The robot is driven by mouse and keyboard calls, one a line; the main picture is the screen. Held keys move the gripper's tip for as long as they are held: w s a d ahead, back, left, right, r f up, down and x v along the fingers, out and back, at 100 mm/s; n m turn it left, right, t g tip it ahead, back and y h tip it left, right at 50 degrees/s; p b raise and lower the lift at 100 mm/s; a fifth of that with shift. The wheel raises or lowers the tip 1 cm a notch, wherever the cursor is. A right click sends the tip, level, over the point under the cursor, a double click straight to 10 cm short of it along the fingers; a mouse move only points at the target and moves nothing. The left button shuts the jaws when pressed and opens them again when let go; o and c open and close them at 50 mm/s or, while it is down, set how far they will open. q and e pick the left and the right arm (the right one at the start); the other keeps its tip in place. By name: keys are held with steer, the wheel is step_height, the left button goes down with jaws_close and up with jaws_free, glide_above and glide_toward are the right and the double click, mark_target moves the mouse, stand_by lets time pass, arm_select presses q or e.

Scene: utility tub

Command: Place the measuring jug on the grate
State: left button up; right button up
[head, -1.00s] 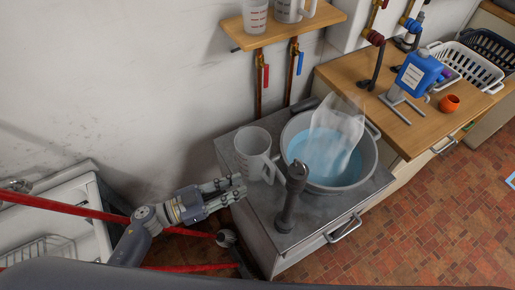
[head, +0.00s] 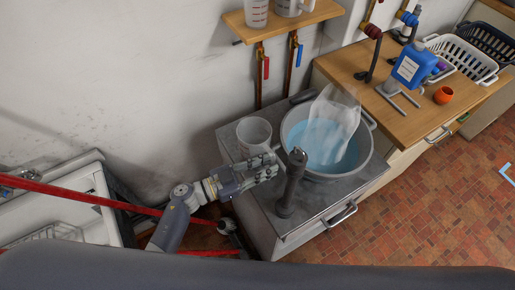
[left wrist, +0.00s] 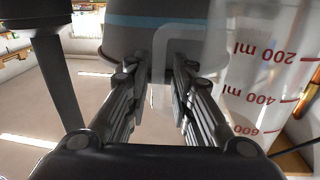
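A translucent measuring jug (head: 253,132) stands upright on the grey counter, left of the round tub. In the left wrist view the jug (left wrist: 265,75) is at the right, with red millilitre marks that appear upside down. My left gripper (head: 274,165) is at the jug's near side. In the left wrist view its fingers (left wrist: 158,78) are apart, with the jug's clear handle showing between them. I cannot tell whether they touch it. My right gripper is not in view. I cannot clearly make out a grate; a wire rack (head: 55,232) shows in the white basin at the left.
The grey tub (head: 368,150) holds blue water and a clear, bag-like thing. A dark upright post (head: 291,185) stands close to my left gripper. More jugs (head: 257,12) sit on the wall shelf. A blue canister (head: 411,66) and orange cup (head: 443,95) are at the right.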

arm_select(q)
steer(key=shift+c, duration=1.3)
steer(key=shift+s, duration=0.1)
jaws_close()
steer(key=shift+r, duration=0.65)
step_height(320, 180, up, 17)
steer(key=p, duration=0.2)
steer(key=shift+p, duration=0.3)
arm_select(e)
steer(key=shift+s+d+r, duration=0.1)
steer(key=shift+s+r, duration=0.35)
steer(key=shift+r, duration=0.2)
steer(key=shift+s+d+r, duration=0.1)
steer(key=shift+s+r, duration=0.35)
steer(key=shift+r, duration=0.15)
